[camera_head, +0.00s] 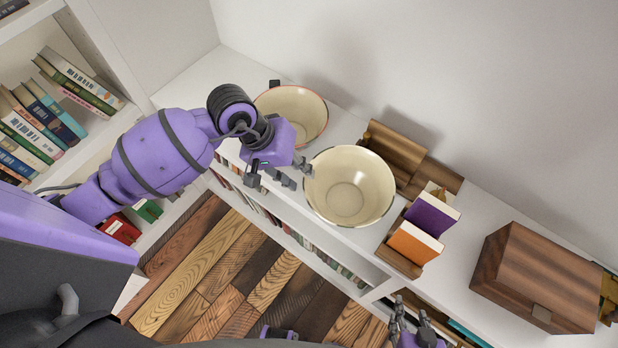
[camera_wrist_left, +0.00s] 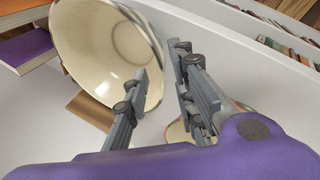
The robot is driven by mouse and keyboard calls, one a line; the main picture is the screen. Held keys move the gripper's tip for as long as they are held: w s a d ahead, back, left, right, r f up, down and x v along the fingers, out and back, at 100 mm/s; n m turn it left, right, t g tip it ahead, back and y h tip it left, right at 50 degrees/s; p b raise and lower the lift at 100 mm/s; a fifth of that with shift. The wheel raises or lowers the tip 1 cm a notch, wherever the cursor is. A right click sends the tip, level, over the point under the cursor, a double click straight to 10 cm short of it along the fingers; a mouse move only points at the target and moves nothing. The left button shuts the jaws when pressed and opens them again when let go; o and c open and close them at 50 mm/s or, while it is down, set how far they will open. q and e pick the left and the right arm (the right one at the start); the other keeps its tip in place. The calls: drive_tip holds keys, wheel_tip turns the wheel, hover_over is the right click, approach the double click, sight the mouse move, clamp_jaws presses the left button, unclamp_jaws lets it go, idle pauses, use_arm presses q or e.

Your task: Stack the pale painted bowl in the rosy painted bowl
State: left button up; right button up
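The pale painted bowl (camera_head: 350,190), cream with a thin dark rim, sits on the white shelf top in the head view. It also shows at the upper left of the left wrist view (camera_wrist_left: 105,50). The rosy painted bowl (camera_head: 292,112), cream with a reddish rim, stands behind and left of it, partly hidden by my left gripper. In the wrist view a little of its rim shows behind the fingers. My left gripper (camera_head: 298,176) is open at the pale bowl's left rim, which appears between its fingers (camera_wrist_left: 160,72); contact is unclear. My right gripper (camera_head: 411,309) is open and empty, low in view.
Right of the pale bowl are a wooden book holder (camera_head: 398,262) with an orange and a purple book (camera_head: 432,214), and a brown wooden piece (camera_head: 395,155). A wooden box (camera_head: 540,275) stands farther right. The wall is behind; a bookcase (camera_head: 50,110) is left.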

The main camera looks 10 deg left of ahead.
use_arm(q)
drive_tip(key=s+d+r+n+t+h, duration=0.25)
drive_tip(key=d+r+n+h, duration=0.3)
drive_tip(key=n, duration=0.35)
drive_tip(key=s+d+r+n+t+h, duration=0.1)
drive_tip(key=s+d+r+n+h, duration=0.4)
drive_tip(key=n, duration=0.4)
drive_tip(key=w+a+f+n+t+y, duration=0.2)
drive_tip(key=a+f+n+t+y, duration=0.3)
drive_tip(key=n, duration=1)
drive_tip(key=w+a+f+n+t+y, duration=0.1)
drive_tip(key=a+f+n+t+y, duration=0.35)
drive_tip(key=n, duration=1.05)
drive_tip(key=s+a+f+n+g+y, duration=0.3)
drive_tip(key=s+a+f+n, duration=0.6)
drive_tip(key=n, duration=0.8)
wheel_tip(320, 180, down, 4)
drive_tip(key=s+y, duration=0.2)
drive_tip(key=shift+s+a+n+g+y, duration=0.3)
drive_tip(key=shift+s+a+g, duration=0.05)
drive_tip(key=shift+a+g, duration=0.05)
drive_tip(key=shift+o, duration=0.7)
drive_tip(key=s+f+n+g, duration=0.2)
drive_tip(key=s+f+n, duration=0.2)
drive_tip(key=s+n, duration=0.1)
drive_tip(key=shift+s+f+g, duration=0.15)
drive_tip(key=shift+s+g, duration=0.15)
drive_tip(key=shift+s, duration=0.6)
drive_tip(key=shift+d, duration=0.1)
